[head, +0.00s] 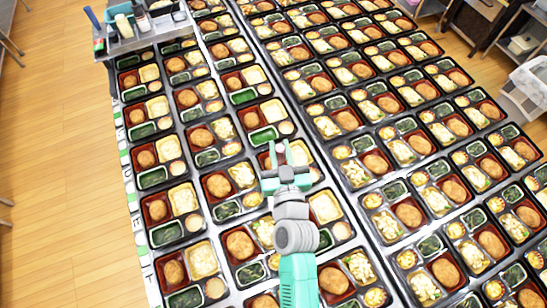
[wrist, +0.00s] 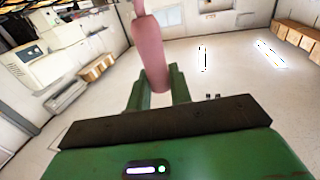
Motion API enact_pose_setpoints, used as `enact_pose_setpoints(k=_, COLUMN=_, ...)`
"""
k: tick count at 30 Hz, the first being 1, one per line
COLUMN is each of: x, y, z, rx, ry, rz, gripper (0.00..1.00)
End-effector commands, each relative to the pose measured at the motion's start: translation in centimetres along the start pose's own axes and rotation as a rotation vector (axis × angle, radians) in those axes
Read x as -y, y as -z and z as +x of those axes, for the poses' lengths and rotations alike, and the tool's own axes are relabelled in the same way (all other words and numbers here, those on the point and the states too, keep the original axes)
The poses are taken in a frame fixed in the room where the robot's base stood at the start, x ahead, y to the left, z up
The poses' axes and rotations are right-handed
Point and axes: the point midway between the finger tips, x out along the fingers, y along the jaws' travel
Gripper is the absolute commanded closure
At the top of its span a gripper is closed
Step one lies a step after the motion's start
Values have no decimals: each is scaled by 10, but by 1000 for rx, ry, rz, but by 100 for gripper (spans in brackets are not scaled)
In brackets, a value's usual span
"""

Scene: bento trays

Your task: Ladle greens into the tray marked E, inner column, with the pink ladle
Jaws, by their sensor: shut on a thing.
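My gripper (head: 286,166) is over the left bank of trays in the head view, jaws pointing toward the far end. In the wrist view its green fingers (wrist: 158,92) are shut on the pink ladle's handle (wrist: 150,50), which rises out of the top of the picture. The ladle's bowl is out of the wrist view, and I cannot make it out in the head view. Small letter marks run down the left table edge; one that looks like E (head: 133,197) is beside a black tray (head: 149,232). Which inner-column tray lines up with it is hard to tell.
Black bento trays fill both banks closely, with a pale strip (head: 344,188) between them. Some left-bank trays show bare green compartments (head: 262,137); others hold dark greens. A cart with bottles (head: 140,22) stands at the far left.

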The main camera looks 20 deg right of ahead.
Motion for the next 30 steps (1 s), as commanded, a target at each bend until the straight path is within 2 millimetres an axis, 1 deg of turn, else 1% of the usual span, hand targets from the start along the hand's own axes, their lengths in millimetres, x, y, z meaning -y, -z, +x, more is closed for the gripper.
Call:
enact_pose_setpoints(k=2, x=0, y=1, z=0, rx=-1, ry=1, rz=1, gripper=100)
enact_pose_setpoints(k=5, x=0, y=-3, z=0, rx=0, ry=1, rz=1, gripper=100)
enact_pose_setpoints(k=15, x=0, y=-40, z=0, rx=0, ry=1, rz=-1, gripper=100)
enact_pose_setpoints(k=17, x=-7, y=-35, z=2, rx=10, ry=-2, rz=39, gripper=100)
enact_pose_setpoints(k=30, x=-52, y=-42, z=15, rx=94, ry=0, rz=349, gripper=100)
